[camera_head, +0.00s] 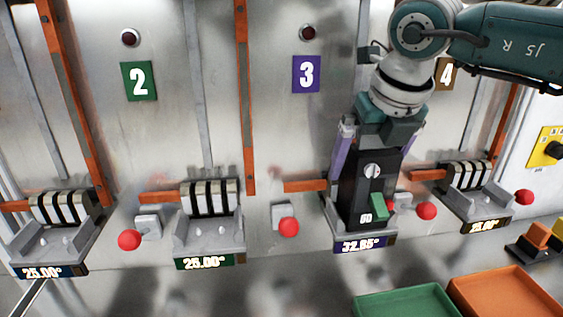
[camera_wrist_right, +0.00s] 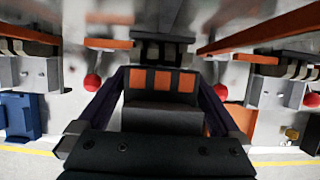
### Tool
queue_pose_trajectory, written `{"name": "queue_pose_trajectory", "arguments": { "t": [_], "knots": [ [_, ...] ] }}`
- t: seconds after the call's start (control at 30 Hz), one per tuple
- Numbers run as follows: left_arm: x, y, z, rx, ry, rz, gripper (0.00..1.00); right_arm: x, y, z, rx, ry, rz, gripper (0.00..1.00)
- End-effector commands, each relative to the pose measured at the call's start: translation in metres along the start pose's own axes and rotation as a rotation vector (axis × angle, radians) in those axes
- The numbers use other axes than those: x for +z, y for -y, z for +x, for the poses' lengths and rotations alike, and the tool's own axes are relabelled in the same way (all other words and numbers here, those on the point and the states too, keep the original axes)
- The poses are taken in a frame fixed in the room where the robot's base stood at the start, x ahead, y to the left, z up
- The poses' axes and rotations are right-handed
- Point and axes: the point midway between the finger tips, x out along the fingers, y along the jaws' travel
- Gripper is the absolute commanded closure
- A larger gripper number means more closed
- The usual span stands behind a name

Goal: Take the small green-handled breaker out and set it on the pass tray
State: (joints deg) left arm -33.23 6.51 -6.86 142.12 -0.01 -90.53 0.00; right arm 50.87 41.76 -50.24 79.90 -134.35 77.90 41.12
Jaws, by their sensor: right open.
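The black breaker (camera_head: 365,190) with a small green handle (camera_head: 378,205) stands upright in the cradle of bay 3, above a display reading about 32.85°. My right gripper (camera_head: 373,158) comes down on it from above, with a purple finger on each side of its upper body. The jaws are open; whether either finger touches the breaker cannot be told. In the right wrist view, the purple fingers flank a dark block (camera_wrist_right: 160,110) with orange squares. A green tray (camera_head: 408,301) and an orange tray (camera_head: 506,292) lie at lower right. My left gripper is out of view.
Bays 2 (camera_head: 210,233) and 4 (camera_head: 475,208) have empty cradles with metal contacts. Red knobs (camera_head: 288,227) stick out between the bays. Orange busbars (camera_head: 245,100) run down the metal panel. A yellow switch plate (camera_head: 548,147) is at far right.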

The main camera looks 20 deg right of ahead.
Motion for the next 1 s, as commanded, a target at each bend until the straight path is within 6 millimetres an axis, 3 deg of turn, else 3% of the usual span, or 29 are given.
{"name": "queue_pose_trajectory", "arguments": {
  "t": [0.17,1.0],
  "knots": [
    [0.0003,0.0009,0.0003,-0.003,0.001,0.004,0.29,-0.0001,0.0001,0.0004,0.000,0.000,0.000,0.00],
    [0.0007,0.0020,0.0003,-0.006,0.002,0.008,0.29,0.0001,-0.0001,-0.0003,0.001,0.000,0.001,0.94]
  ]
}}
